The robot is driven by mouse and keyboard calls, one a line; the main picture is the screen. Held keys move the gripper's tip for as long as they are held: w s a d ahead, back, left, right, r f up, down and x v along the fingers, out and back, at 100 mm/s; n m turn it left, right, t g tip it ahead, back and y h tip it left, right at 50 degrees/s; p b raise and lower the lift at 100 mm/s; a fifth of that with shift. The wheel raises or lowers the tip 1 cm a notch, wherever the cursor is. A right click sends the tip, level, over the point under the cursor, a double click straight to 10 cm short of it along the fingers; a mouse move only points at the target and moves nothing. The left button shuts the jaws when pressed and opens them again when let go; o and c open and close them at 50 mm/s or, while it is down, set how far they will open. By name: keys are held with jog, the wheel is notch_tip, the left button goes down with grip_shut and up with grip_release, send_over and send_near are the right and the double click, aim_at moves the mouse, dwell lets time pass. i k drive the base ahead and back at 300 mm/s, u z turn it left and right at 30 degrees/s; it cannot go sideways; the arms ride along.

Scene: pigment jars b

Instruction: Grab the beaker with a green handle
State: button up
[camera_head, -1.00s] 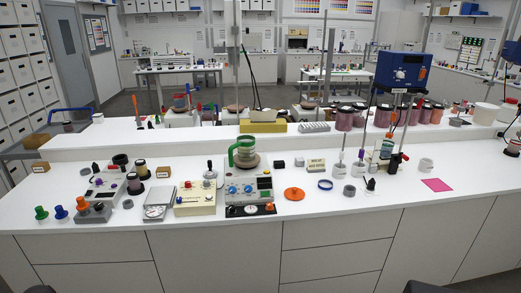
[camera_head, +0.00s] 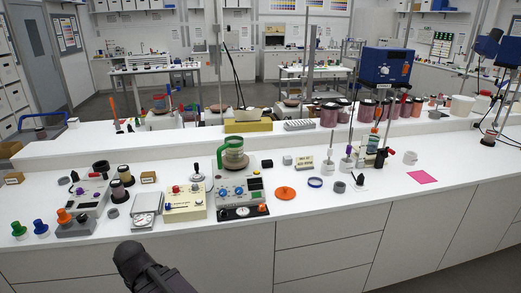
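The clear glass beaker with a green handle (camera_head: 233,153) stands upright on the round plate of a pale stirrer unit (camera_head: 240,187), left of centre on the front bench. Its green collar is near the top and the handle faces left. What is inside is too small to tell. A dark, rounded end of my arm, seemingly my gripper (camera_head: 133,260), comes in at the bottom edge, left of the beaker and in front of the bench. It is well apart from the beaker. No fingers can be made out.
A beige box with knobs (camera_head: 184,202) and a small scale (camera_head: 146,209) stand left of the stirrer. An orange disc (camera_head: 285,193) and blue ring (camera_head: 315,182) lie to its right. A thin upright rod rises behind the beaker. The bench front by the pink sheet (camera_head: 422,177) is fairly clear.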

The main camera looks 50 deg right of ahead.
aim_at(233, 145)
jog(key=z, duration=0.65)
jog(key=k, duration=1)
jog(key=u, duration=0.05)
jog(key=i, duration=0.8)
